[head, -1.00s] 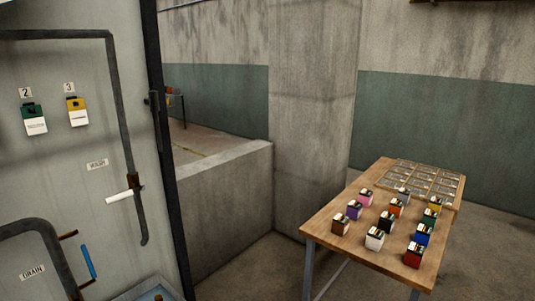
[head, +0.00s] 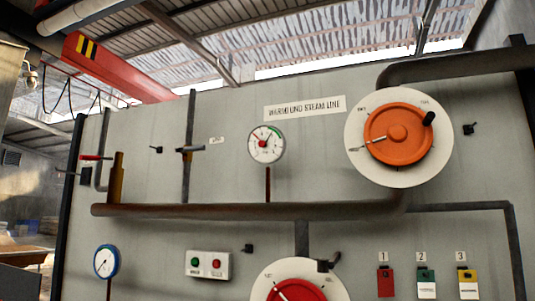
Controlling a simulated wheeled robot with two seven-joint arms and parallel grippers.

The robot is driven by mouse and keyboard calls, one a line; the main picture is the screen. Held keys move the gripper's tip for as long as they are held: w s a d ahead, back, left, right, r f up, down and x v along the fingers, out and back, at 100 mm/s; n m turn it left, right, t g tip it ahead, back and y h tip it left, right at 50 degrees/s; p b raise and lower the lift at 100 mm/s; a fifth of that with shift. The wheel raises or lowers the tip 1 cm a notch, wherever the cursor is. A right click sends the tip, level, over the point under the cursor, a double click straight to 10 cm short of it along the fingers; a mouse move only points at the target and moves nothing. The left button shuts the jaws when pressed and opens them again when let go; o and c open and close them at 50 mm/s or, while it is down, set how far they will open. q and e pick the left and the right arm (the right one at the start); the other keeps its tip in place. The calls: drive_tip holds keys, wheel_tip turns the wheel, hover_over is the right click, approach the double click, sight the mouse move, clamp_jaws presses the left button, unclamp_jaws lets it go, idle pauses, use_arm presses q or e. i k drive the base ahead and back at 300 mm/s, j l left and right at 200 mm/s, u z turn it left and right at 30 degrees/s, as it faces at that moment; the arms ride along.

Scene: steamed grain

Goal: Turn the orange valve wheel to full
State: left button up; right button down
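The orange valve wheel (head: 397,133) is at the upper right of the panel in the head view. It sits on a round white dial plate (head: 364,168) with small lettering at its upper left and upper right. A black knob (head: 429,118) stands on the wheel's upper right. A pale pointer (head: 368,144) reaches from the wheel to the left and slightly down. Neither of my grippers is in view.
A red wheel (head: 297,291) on a white plate is cut off at the bottom. A pressure gauge (head: 266,143), a blue gauge (head: 107,261), a button box (head: 209,264) and numbered tags (head: 426,284) share the panel. A brown pipe (head: 220,211) crosses it.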

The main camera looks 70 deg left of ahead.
sight(396, 134)
drive_tip(key=u, duration=2.15)
drive_tip(key=l, duration=1.1)
drive_tip(key=l+z, duration=0.1)
drive_tip(key=l, duration=1.05)
drive_tip(key=i, duration=0.05)
